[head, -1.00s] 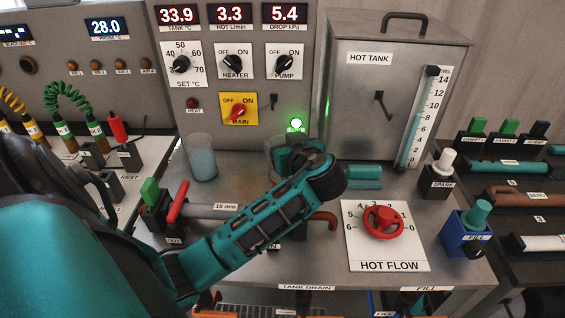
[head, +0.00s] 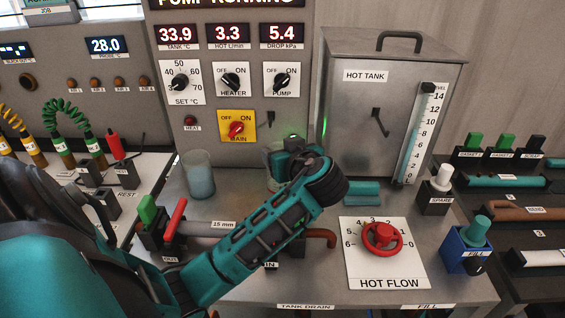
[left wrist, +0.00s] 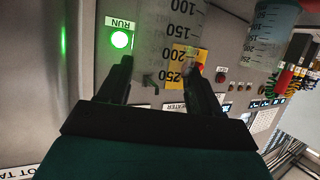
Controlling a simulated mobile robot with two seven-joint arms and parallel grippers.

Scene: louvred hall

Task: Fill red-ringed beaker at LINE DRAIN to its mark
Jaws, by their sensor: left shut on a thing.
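My left gripper (head: 290,152) is shut on a clear graduated beaker (head: 270,153), mostly hidden behind it in the head view. In the left wrist view the beaker (left wrist: 172,30) stands between the fingers (left wrist: 157,75), its scale readable, with no liquid that I can make out. I cannot see a red ring on it. The drain label (head: 270,265) is partly covered by my arm, with a copper spout (head: 322,236) beside it. A red lever (head: 175,218) and a green-handled piece (head: 147,210) stand left on the pipe. My right gripper is not in view.
Another beaker (head: 200,178) with bluish liquid stands at the panel's foot. The hot tank (head: 350,110) stands behind. The display reads PUMP RUNNING (head: 225,4).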

